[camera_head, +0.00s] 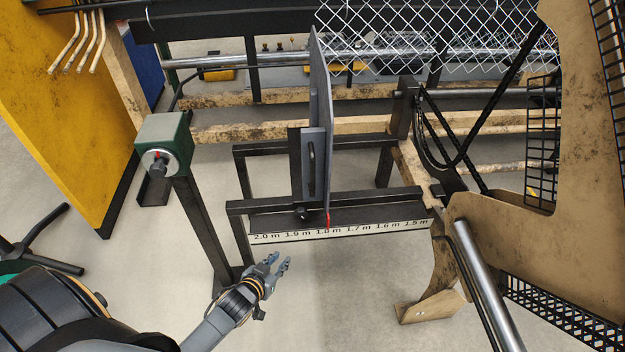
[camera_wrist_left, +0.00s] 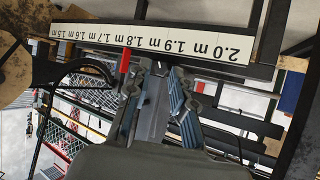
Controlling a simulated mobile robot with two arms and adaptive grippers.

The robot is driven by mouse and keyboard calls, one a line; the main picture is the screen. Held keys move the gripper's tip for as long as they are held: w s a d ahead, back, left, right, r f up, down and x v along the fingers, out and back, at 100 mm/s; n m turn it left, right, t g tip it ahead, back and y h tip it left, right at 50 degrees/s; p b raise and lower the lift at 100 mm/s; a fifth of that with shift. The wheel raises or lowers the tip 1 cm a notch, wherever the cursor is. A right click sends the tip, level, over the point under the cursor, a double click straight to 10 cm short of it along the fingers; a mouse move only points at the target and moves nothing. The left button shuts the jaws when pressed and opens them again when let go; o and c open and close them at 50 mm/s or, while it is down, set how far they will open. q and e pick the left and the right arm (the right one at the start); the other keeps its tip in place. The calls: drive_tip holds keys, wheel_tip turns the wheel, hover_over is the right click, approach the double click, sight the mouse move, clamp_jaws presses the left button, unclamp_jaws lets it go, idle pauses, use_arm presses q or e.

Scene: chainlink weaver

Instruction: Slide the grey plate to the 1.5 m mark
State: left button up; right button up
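The grey plate (camera_head: 321,90) stands upright on its rail above the white scale strip (camera_head: 340,231). A dark handle (camera_head: 312,165) is on its front bracket. Its red pointer (camera_head: 327,219) stands at about the 1.8 m mark; the 1.5 m mark is at the strip's right end. The red pointer (camera_wrist_left: 124,62) and strip (camera_wrist_left: 150,42) also show in the left wrist view. My left gripper (camera_head: 282,262) is open and empty, in front of and below the strip, apart from the plate. Its spread fingers show in the left wrist view (camera_wrist_left: 157,95). My right gripper is out of view.
A green box on a post (camera_head: 165,140) stands left of the rail. A worn beige machine panel (camera_head: 510,235) and a metal bar (camera_head: 487,285) are at the right. Chain-link mesh (camera_head: 430,35) hangs behind. The floor in front of the strip is clear.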

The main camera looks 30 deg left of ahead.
use_arm(q)
drive_tip(key=w+r+t+b, duration=0.3)
drive_tip(key=w+r+t, duration=0.15)
drive_tip(key=r, duration=0.75)
drive_tip(key=t+h, duration=0.1)
drive_tip(key=t, duration=0.1)
approach(311, 166)
drive_tip(key=shift+g, duration=0.25)
drive_tip(key=w+b, duration=0.1)
drive_tip(key=w, duration=0.8)
drive_tip(key=shift+w+d+r+b, duration=0.15)
drive_tip(key=shift+w+b, duration=0.15)
drive_tip(key=shift+b, duration=0.1)
drive_tip(key=shift+w, duration=0.6)
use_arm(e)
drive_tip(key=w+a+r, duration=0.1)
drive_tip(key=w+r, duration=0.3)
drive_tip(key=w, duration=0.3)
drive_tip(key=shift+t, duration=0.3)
use_arm(q)
clamp_jaws()
